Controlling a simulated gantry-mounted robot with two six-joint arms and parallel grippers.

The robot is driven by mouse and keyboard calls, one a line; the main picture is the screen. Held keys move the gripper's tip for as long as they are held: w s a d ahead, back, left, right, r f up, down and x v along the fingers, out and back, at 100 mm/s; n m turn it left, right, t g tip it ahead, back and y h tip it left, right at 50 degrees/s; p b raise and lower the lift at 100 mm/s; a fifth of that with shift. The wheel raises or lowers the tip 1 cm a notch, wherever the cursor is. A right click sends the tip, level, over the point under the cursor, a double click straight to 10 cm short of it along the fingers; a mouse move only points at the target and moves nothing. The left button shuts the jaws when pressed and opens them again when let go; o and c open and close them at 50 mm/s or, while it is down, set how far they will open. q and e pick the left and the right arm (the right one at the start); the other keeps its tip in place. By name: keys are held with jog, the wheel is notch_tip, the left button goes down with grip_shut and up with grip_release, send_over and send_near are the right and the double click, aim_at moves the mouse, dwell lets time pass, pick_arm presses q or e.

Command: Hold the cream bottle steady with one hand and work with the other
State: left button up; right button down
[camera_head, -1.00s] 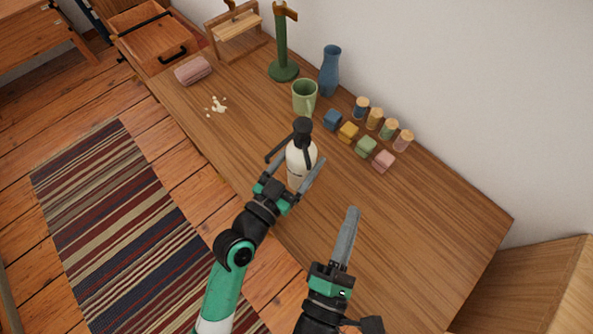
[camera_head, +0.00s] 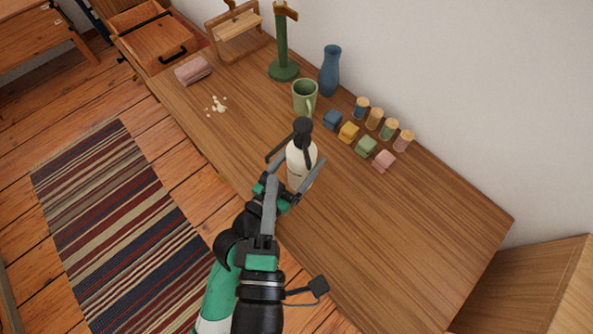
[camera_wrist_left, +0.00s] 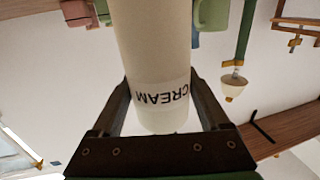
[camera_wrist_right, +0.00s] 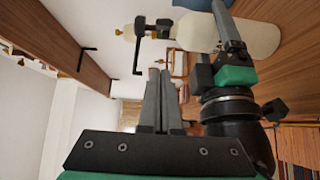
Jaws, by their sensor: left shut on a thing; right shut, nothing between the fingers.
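The cream bottle (camera_head: 301,165) is white with a black pump head (camera_head: 302,128) and a long spout. It stands upright near the table's front edge. My left gripper (camera_head: 297,174) is shut on its body; in the left wrist view the fingers flank the bottle (camera_wrist_left: 155,50), whose label reads CREAM. My right gripper (camera_head: 271,184) is shut and empty, in front of the bottle, overlapping my left wrist in the head view. In the right wrist view its closed fingertips (camera_wrist_right: 160,73) appear close to the spout's end (camera_wrist_right: 138,72); whether they touch is unclear.
A green mug (camera_head: 304,97), blue vase (camera_head: 330,72), several coloured blocks (camera_head: 348,132) and cork-topped jars (camera_head: 374,119) stand behind the bottle. The table's right part (camera_head: 420,225) is clear.

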aim_at(305, 149)
jog(key=w+d, duration=0.1)
jog(key=d, duration=0.1)
jog(key=w+d, duration=0.2)
jog(key=shift+w, duration=0.1)
jog(key=shift+d, duration=0.55)
dwell(0.5)
jog(key=shift+w+d, duration=0.2)
jog(key=shift+d, duration=0.5)
jog(key=shift+w+d, duration=0.2)
jog(key=shift+d, duration=0.45)
jog(key=shift+w+d, duration=0.2)
jog(key=shift+d, duration=0.5)
jog(key=shift+d+f, duration=0.1)
jog(key=shift+s, duration=0.1)
